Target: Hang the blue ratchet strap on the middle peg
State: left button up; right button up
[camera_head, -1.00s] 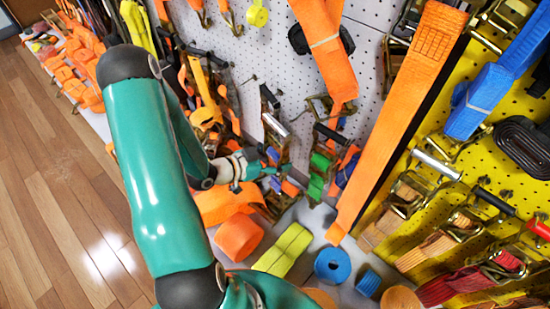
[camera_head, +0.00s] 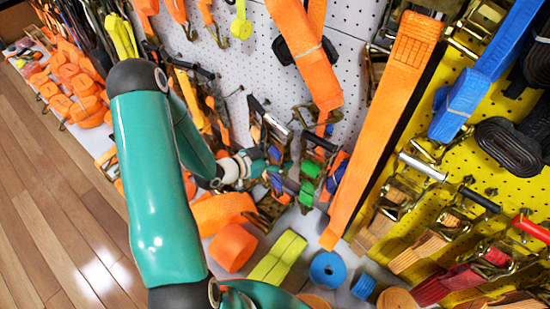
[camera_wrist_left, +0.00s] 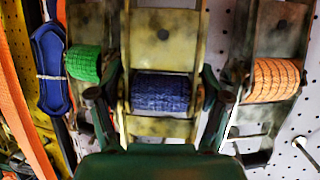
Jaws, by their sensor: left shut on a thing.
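The blue ratchet strap (camera_wrist_left: 160,92) is a worn metal ratchet with a dark blue webbing roll, upright between the fingers of my left gripper (camera_wrist_left: 157,100) in the left wrist view. The fingers are shut on it, one at each side. In the head view my left gripper (camera_head: 268,168) is at the row of hanging ratchets low on the white pegboard, and blue webbing (camera_head: 276,182) shows by its fingers. The middle peg cannot be made out; ratchets and my gripper cover that area. My right gripper is not in view.
A green-rolled ratchet (camera_wrist_left: 84,64) and an orange-rolled one (camera_wrist_left: 275,80) hang close on either side. A long orange strap (camera_head: 385,120) hangs to the right. Orange (camera_head: 232,247), yellow (camera_head: 278,258) and blue (camera_head: 327,268) rolls lie on the shelf below. Wooden floor is clear at left.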

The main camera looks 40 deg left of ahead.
pick_arm(q)
jog(key=shift+w+a+f+b, duration=0.1)
jog(key=shift+w+f+b, duration=0.15)
jog(key=shift+w, duration=0.35)
jog(key=shift+w+a+f+b, duration=0.15)
jog(key=shift+w+b, duration=0.15)
jog(key=shift+w, duration=0.25)
jog(key=shift+w+d+f+b, duration=0.1)
jog(key=shift+w+f+b, duration=0.15)
jog(key=shift+w, duration=0.35)
jog(key=o, duration=1.8)
